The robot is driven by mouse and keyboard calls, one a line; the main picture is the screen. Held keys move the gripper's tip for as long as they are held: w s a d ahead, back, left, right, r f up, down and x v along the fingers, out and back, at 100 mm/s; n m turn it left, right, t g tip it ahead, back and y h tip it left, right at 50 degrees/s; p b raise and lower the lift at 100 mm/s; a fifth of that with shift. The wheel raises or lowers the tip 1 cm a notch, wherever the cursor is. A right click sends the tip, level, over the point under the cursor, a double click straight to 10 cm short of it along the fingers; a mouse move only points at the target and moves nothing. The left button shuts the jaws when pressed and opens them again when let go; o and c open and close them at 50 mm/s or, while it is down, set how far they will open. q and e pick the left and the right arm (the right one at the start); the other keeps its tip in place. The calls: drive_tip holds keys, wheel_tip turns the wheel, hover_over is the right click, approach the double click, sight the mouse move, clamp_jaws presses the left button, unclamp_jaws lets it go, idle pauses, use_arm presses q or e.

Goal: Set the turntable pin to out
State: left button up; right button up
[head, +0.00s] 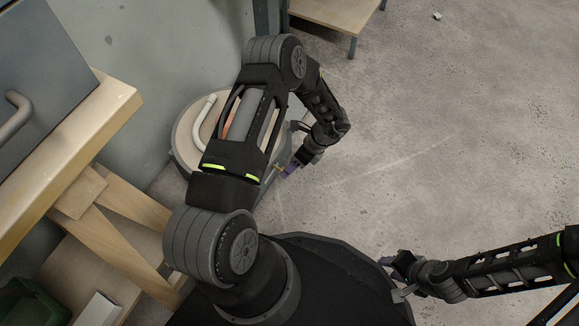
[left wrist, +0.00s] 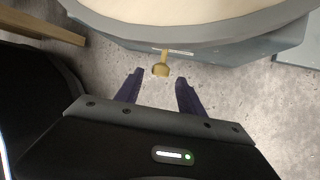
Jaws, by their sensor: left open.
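The turntable (head: 184,148) is a round, pale-topped disc with a grey rim on a grey base, partly hidden behind my left arm in the head view. Its rim also shows at the top of the left wrist view (left wrist: 200,38). The turntable pin (left wrist: 161,69) is a small brass knob on a short stem, sticking out from the base below the rim. My left gripper (left wrist: 158,88) is open, its purple fingers either side of the knob's line, with no visible contact. In the head view it is beside the turntable (head: 286,172). My right gripper (head: 392,268) is at the lower right, away from the turntable; its jaw state is unclear.
A white curved conduit (head: 203,120) lies on the turntable. A wooden bench (head: 75,155) with a grey cabinet stands at the left. A wooden table (head: 335,12) stands at the top. The concrete floor (head: 450,120) to the right is mostly clear.

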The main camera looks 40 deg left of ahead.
use_arm(q)
drive_tip(key=p+v, duration=0.2)
drive_tip(key=v, duration=0.4)
drive_tip(key=shift+r, duration=0.1)
idle(0.4)
